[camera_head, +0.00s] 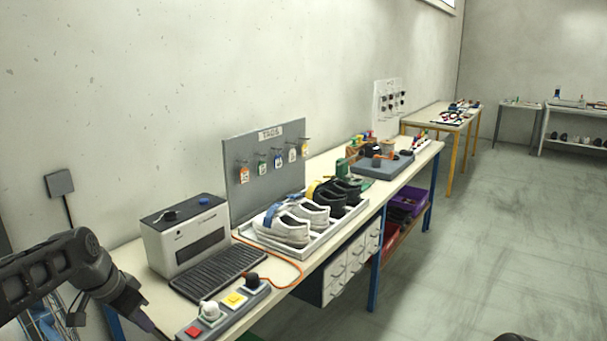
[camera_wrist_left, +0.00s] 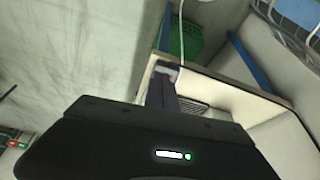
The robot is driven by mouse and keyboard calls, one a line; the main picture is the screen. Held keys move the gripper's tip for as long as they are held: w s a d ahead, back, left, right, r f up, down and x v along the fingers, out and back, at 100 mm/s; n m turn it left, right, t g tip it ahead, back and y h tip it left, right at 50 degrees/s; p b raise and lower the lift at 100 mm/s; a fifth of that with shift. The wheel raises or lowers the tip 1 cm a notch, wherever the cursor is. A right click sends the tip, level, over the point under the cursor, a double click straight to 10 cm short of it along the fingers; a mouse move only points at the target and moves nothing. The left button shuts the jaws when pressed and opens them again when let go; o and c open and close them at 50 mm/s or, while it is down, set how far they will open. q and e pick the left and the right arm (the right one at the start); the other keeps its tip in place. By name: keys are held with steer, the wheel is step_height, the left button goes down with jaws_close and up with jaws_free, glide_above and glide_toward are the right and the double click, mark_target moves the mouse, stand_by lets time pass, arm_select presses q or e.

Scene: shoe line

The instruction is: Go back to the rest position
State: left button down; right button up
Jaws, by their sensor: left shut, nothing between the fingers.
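My left arm comes in from the lower left in the head view. My left gripper (camera_head: 150,327) points down and to the right near the front left corner of the workbench (camera_head: 296,270). In the left wrist view the gripper's fingers (camera_wrist_left: 160,92) are together with nothing between them, seen against the bench edge.
On the bench stand a grey box machine (camera_head: 186,235), a button panel (camera_head: 225,310), a tray (camera_head: 318,240) with white and black shoes, and a tag board (camera_head: 266,170). A green crate (camera_wrist_left: 188,38) shows in the wrist view. The floor (camera_head: 470,240) to the right is clear.

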arm_select(q)
steer(key=d+f+n+t, duration=0.1)
steer(key=d+f+n, duration=0.1)
steer(key=d+f, duration=0.35)
steer(key=s+d+f+n+h, duration=0.1)
steer(key=d+f+n, duration=0.15)
steer(key=f, duration=0.65)
steer(key=d+f+n+t, duration=0.15)
steer(key=d+f, duration=0.25)
steer(key=f, duration=0.4)
steer(key=s+d+f+g, duration=0.2)
steer(key=s+d+f, duration=0.2)
steer(key=s, duration=0.5)
steer(key=s+d+f+g, duration=0.1)
steer(key=s+d+f, duration=0.4)
steer(key=s, duration=0.5)
steer(key=s+d+f+n+g+h, duration=0.1)
steer(key=s+d+f, duration=0.4)
steer(key=s, duration=0.5)
step_height(320, 180, down, 2)
steer(key=shift+f+g, duration=0.1)
steer(key=shift+g, duration=0.75)
